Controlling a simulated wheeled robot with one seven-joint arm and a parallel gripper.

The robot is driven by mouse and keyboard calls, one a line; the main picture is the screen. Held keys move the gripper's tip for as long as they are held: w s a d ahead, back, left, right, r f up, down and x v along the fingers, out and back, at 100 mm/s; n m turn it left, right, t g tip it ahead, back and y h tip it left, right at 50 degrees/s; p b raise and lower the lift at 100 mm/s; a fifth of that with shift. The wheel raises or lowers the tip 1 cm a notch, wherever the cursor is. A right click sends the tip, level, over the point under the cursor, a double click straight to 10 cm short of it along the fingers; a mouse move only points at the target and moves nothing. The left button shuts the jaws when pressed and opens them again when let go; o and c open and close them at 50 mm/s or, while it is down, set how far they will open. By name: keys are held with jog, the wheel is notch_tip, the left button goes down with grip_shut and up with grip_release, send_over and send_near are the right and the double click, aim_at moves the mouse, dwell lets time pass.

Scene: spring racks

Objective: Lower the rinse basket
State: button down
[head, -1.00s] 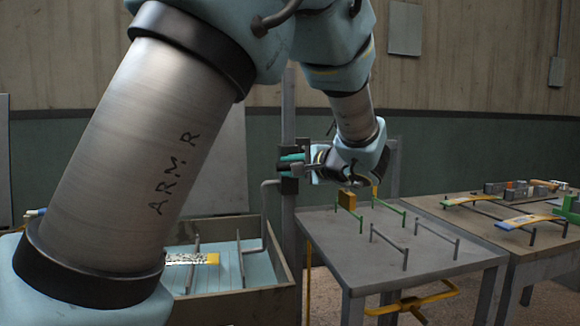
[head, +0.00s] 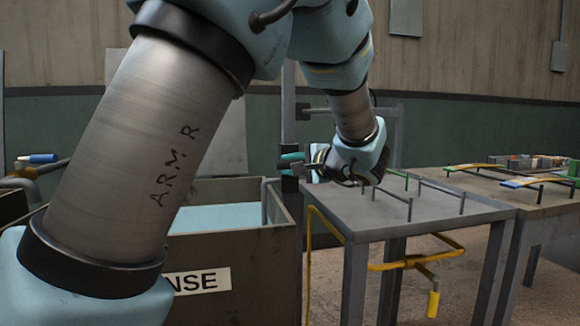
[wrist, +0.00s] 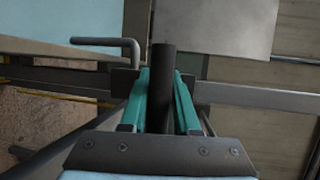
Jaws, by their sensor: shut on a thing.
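My gripper (head: 291,163) is at the upright post (head: 288,105) beside the rinse tank (head: 258,262), a little above table height. In the wrist view its teal fingers are shut on a dark round handle (wrist: 161,85), one on each side. A bent grey rod (head: 266,201) comes from near the post down into the tank; it also shows in the wrist view (wrist: 120,42). Pale blue liquid (head: 215,218) shows inside the tank. The basket itself is hidden behind the tank wall and my arm.
A grey table (head: 405,210) with green and grey rod racks stands close right of the post. A yellow rail (head: 400,265) hangs under it. A wooden table (head: 540,190) with bridged strips is farther right. My arm covers much of the left.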

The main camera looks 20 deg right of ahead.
jog(key=shift+s+f, duration=0.15)
jog(key=shift+f, duration=0.35)
jog(key=c, duration=0.9)
grip_release()
jog(key=shift+o, duration=1.1)
jog(key=shift+r, duration=0.15)
jog(key=shift+d, duration=0.1)
jog(key=v, duration=1)
jog(key=shift+s, duration=0.3)
jog(key=shift+d+r, duration=0.1)
